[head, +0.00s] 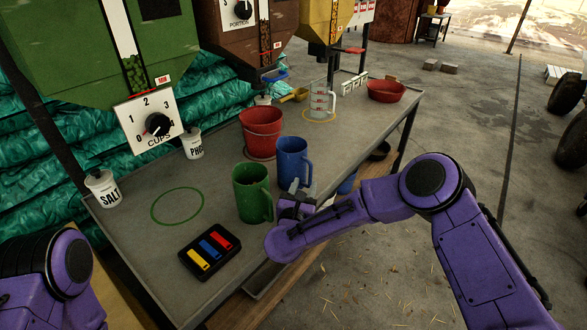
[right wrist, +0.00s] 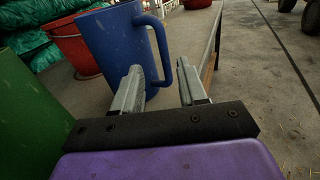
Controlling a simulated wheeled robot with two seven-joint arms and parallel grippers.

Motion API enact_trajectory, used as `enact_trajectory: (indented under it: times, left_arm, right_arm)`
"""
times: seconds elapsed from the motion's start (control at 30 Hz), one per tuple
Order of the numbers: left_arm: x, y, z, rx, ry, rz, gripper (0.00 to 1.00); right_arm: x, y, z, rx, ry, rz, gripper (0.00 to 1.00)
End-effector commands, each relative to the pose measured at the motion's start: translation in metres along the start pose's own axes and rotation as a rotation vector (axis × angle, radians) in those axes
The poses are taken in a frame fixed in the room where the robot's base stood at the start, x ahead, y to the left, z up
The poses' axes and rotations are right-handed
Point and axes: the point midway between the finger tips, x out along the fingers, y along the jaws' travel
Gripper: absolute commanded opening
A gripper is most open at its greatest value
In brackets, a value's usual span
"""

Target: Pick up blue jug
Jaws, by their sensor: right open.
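The blue jug (head: 291,160) stands upright on the grey table, with its handle to the right in the head view. It also shows in the right wrist view (right wrist: 112,45), where its handle (right wrist: 160,50) lies just beyond the gap between the fingers. My right gripper (head: 303,190) is open at the table's front edge, close in front of the jug; in the wrist view (right wrist: 160,88) its left finger overlaps the jug's lower side. I cannot tell whether they touch. Only part of my left arm shows at the lower left; its gripper is out of the picture.
A green jug (head: 252,194) stands close left of my right gripper. A red bucket (head: 261,130) is behind the blue jug. A black tray with coloured bars (head: 210,250), a clear measuring jug (head: 321,102) and a red bowl (head: 386,91) are on the table (head: 130,230).

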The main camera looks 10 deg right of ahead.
Motion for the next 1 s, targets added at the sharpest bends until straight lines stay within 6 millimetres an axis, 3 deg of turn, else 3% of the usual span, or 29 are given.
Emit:
enact_trajectory:
  times: [0.2, 0.43, 0.57, 1.0]
  left_arm:
    - [-0.001, 0.000, -0.001, 0.000, 0.000, 0.000, 0.43]
    - [-0.001, 0.000, -0.001, 0.000, 0.000, 0.000, 0.43]
    - [-0.001, 0.000, -0.001, 0.000, 0.000, 0.000, 0.43]
    - [-0.001, 0.000, -0.001, 0.000, 0.000, 0.000, 0.43]
  right_arm:
    - [0.033, -0.005, -0.001, -0.002, 0.000, -0.003, 0.42]
    - [0.035, -0.006, -0.001, -0.003, 0.001, -0.004, 0.42]
    - [0.035, -0.006, -0.001, -0.003, 0.001, -0.004, 0.00]
    - [0.034, -0.005, -0.001, -0.003, 0.001, -0.003, 0.00]
